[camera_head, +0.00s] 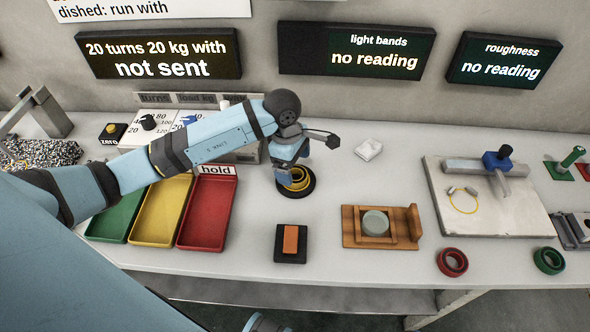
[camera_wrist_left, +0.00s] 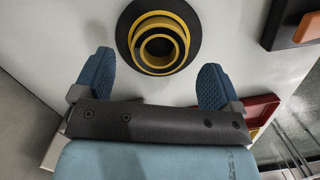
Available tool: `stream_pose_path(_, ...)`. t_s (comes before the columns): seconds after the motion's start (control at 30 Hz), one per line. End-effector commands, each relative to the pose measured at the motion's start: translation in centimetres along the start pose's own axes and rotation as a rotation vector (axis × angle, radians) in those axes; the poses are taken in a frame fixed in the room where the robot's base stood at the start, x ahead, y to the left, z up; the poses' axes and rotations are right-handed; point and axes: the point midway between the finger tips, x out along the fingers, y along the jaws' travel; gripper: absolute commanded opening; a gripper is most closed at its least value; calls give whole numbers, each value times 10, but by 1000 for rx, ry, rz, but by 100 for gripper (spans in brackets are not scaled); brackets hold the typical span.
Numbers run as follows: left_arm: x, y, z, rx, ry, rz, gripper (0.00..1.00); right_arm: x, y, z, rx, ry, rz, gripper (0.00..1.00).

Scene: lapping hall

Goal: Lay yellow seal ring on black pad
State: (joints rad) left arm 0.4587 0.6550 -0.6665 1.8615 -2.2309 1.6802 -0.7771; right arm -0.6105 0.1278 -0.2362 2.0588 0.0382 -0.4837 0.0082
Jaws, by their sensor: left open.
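The yellow seal ring (camera_head: 298,185) lies on a round black pad (camera_head: 309,190) right below my left gripper (camera_head: 291,163). In the left wrist view, the yellow ring (camera_wrist_left: 158,66) sits within the dark outline of the round pad (camera_wrist_left: 127,30), with a smaller yellow circle inside it. My left gripper (camera_wrist_left: 155,82) is open, its two blue fingers wide apart and empty. The ring shows beyond the fingertips, roughly centred between them, and no contact is visible. In the head view the gripper hides part of the ring. My right gripper is not seen.
A square black base with an orange block (camera_head: 290,239) stands in front of the pad. Red, yellow and green trays (camera_head: 207,215) are to the left. A wooden fixture (camera_head: 381,240), a red ring (camera_head: 452,262) and a green ring (camera_head: 548,260) are to the right.

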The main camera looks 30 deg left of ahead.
Motion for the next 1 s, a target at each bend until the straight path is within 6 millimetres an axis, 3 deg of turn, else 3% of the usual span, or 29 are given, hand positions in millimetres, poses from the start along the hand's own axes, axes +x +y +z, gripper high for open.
stream_pose_path(0.2, -50, 1, 0, 2, 1, 4, 90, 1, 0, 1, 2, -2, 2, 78)
stream_pose_path(0.4, -80, 1, 0, 1, 0, 2, 90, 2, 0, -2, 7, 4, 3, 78)
stream_pose_path(0.6, -90, 0, 0, 0, 1, 0, 90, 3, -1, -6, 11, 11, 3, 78)
stream_pose_path(1.0, -90, 0, 0, 0, 0, 0, 90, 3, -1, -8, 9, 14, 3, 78)
